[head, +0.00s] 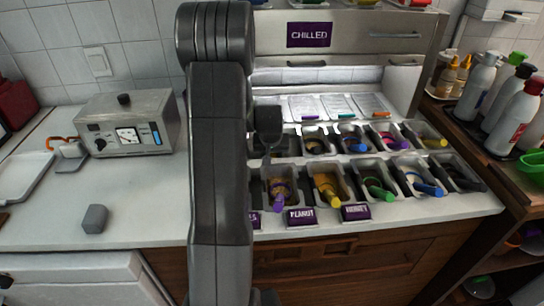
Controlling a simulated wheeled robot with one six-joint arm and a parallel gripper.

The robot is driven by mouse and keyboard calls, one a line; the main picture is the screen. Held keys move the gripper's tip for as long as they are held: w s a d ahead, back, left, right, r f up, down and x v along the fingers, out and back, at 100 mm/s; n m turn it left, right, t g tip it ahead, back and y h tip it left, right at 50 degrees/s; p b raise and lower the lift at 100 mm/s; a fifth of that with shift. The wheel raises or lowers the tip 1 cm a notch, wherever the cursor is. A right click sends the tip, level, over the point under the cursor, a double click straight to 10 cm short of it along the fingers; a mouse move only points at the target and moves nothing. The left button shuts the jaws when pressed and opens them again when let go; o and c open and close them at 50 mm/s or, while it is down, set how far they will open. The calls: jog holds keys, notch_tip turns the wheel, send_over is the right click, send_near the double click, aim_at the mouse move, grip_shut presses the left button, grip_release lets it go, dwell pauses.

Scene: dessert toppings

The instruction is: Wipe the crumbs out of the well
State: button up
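The topping wells sit in two rows on the counter to the right of my arm. The front row holds a well with a purple-handled scoop (278,201), a well with a yellow-handled scoop (328,191) and several more. Crumbs cannot be made out at this size. A small dark grey block (95,219) lies alone on the left of the counter; I cannot tell what it is made of. My arm stands upright in front of the wells and hides some of them. A dark piece beside it above the wells may be my gripper (267,130); its fingers are not clear.
A metal box with a dial (128,124), a white tray (27,175) and an orange-handled item (66,147) are at the left. The chilled cabinet (345,35) rises behind the wells. Bottles (476,85) stand on the right shelf. The left counter front is mostly clear.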

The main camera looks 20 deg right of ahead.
jog(key=shift+w+d+f, duration=0.1)
jog(key=shift+w+d, duration=0.05)
jog(key=shift+w, duration=0.5)
jog(key=shift+w+d, duration=0.15)
jog(key=shift+w, duration=0.5)
jog(key=shift+s+f, duration=0.1)
jog(key=shift+s, duration=0.35)
jog(key=shift+s+d+b, duration=0.2)
jog(key=shift+s+b, duration=0.05)
jog(key=shift+s, duration=0.6)
jog(key=shift+s+d+b, duration=0.15)
jog(key=shift+s+b, duration=0.05)
jog(key=shift+s, duration=0.65)
jog(key=shift+w+d+r, duration=0.1)
jog(key=shift+w+d, duration=0.1)
jog(key=shift+w, duration=0.45)
jog(key=shift+w+d+r, duration=0.1)
jog(key=shift+w+d, duration=0.1)
jog(key=shift+w, duration=0.45)
jog(key=shift+w+d+r, duration=0.1)
jog(key=shift+w+d, duration=0.1)
jog(key=shift+w, duration=0.45)
jog(key=shift+s+a+f+b, duration=0.1)
jog(key=shift+s+a+b, duration=0.15)
jog(key=shift+s, duration=0.75)
jog(key=shift+s+a+b, duration=0.2)
jog(key=shift+s+a, duration=0.05)
jog(key=shift+s, duration=0.7)
jog(key=shift+w, duration=0.1)
